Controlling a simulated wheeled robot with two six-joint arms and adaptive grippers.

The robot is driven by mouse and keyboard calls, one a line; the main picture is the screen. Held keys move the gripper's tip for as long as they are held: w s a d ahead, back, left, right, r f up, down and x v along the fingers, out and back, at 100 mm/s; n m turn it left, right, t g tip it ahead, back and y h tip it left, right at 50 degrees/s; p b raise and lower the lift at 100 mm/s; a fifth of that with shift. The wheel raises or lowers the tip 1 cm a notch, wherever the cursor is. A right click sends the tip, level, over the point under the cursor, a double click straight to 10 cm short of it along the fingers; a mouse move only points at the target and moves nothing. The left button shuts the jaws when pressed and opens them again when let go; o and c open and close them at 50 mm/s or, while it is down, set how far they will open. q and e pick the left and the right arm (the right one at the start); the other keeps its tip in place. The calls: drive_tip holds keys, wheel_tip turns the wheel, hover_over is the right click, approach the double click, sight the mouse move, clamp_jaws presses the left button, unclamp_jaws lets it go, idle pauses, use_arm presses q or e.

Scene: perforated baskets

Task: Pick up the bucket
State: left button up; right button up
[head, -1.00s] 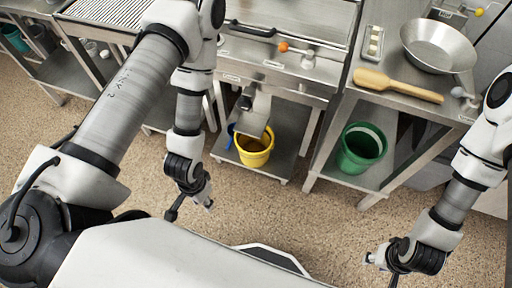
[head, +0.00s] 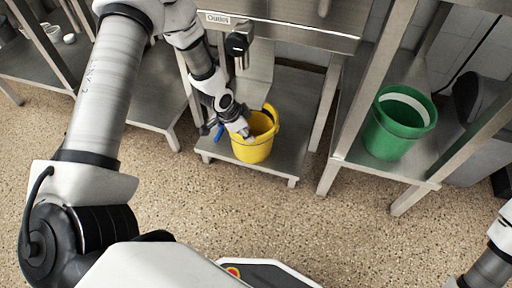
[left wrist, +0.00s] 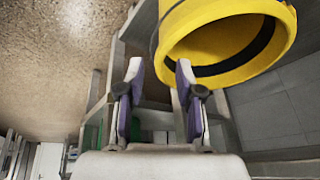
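The yellow bucket (head: 252,150) stands upright on the low metal shelf under the outlet. In the left wrist view, the yellow bucket (left wrist: 222,45) fills the top right, with its open mouth showing. My left gripper (head: 238,129) is at the left side of the bucket's rim. In the left wrist view, the left gripper (left wrist: 159,72) has its two fingers spread with a gap between them, and nothing is gripped. Whether a finger touches the rim is unclear. My right arm enters at the lower right edge, and its gripper is mostly cut off.
A green bucket (head: 398,124) stands on the shelf to the right. A small blue part (head: 219,132) shows left of the yellow bucket. Metal table legs (head: 325,105) stand on both sides of the yellow bucket's shelf. The speckled floor (head: 180,210) in front is clear.

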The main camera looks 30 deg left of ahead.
sight(255, 146)
use_arm(q)
drive_tip(key=b+x, duration=0.4)
drive_tip(key=x, duration=0.4)
drive_tip(key=shift+w+r, duration=0.1)
use_arm(e)
wheel_tip(255, 146, down, 5)
drive_tip(key=shift+r, duration=0.2)
